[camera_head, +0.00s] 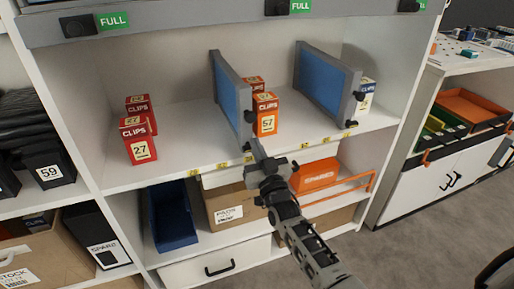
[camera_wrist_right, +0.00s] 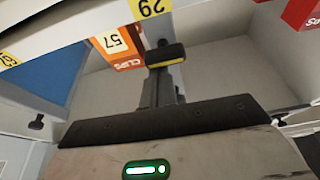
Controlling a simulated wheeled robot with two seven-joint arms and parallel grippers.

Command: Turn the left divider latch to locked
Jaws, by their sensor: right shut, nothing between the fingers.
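The left divider (camera_head: 229,92) is a blue panel in a grey frame, upright on the middle shelf. Its small black latch (camera_head: 249,117) shows on the lower front edge; I cannot read its setting. My right gripper (camera_head: 257,148) comes up from the lower right, its tip at the divider's bottom front corner, just below the latch. Whether they touch is unclear. In the right wrist view, which looks upside down, the gripper's dark tip (camera_wrist_right: 165,56) shows as one narrow piece, shut and empty, near the shelf-edge labels. My left gripper is not in view.
The right divider (camera_head: 325,83) stands to the right with a black latch (camera_head: 359,96). An orange clips box (camera_head: 265,118) sits between the dividers. Red clips boxes (camera_head: 138,142) stand left. Below are a blue bin (camera_head: 172,218) and a carton (camera_head: 232,205). Grey floor lies open at right.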

